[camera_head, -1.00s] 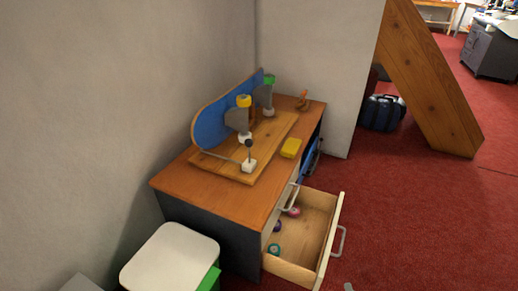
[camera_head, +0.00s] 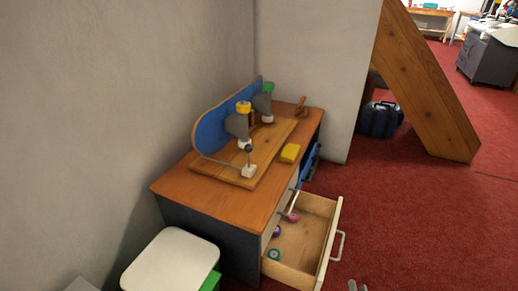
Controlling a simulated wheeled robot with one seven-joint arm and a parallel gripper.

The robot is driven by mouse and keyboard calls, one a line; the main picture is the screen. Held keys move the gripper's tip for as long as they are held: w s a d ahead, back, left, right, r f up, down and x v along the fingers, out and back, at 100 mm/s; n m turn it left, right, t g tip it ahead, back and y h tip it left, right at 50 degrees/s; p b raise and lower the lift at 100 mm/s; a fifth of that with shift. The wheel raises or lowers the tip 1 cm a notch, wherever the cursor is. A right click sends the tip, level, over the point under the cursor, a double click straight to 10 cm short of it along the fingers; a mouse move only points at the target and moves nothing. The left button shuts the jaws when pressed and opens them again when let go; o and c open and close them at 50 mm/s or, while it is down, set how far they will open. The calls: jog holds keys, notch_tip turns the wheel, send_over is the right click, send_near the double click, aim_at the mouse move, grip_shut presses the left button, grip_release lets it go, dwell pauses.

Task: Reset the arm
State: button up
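Only the grey tips of what looks like my gripper (camera_head: 357,287) show at the bottom edge of the head view, over the red carpet to the right of the open drawer. Nothing is seen held at them. The rest of the arm is out of view. The wooden drawer (camera_head: 300,243) stands pulled out of the bench (camera_head: 175,188). In it lie a teal roll (camera_head: 274,254), a purple roll (camera_head: 277,231) and a pink roll (camera_head: 293,216).
A wooden board (camera_head: 233,171) with a blue panel (camera_head: 210,133) and upright clamp-like parts sits on the bench beside a yellow block (camera_head: 290,153). A white-lidded bin (camera_head: 170,262) stands in front. A slanted wooden beam (camera_head: 430,85) and blue bag (camera_head: 379,119) are behind. Carpet at right is clear.

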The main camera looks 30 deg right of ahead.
jog(key=s+a+r+n+t+y, duration=0.1)
jog(key=s+a+r+n+y, duration=0.25)
jog(key=s+a+r, duration=0.45)
jog(key=s+a+r+n+y, duration=0.3)
jog(key=s+a+r+n, duration=0.15)
jog(key=a+r, duration=0.65)
jog(key=s+a+r+n+t+y, duration=0.1)
jog(key=s+a+r+n+y, duration=0.3)
jog(key=a+r, duration=0.6)
notch_tip(320, 180, up, 36)
jog(key=s+d+p, duration=0.1)
jog(key=d+p, duration=0.1)
jog(key=p, duration=3.3)
jog(key=shift+s+n+h, duration=0.15)
jog(key=shift+n+h, duration=0.25)
jog(key=shift+h, duration=0.05)
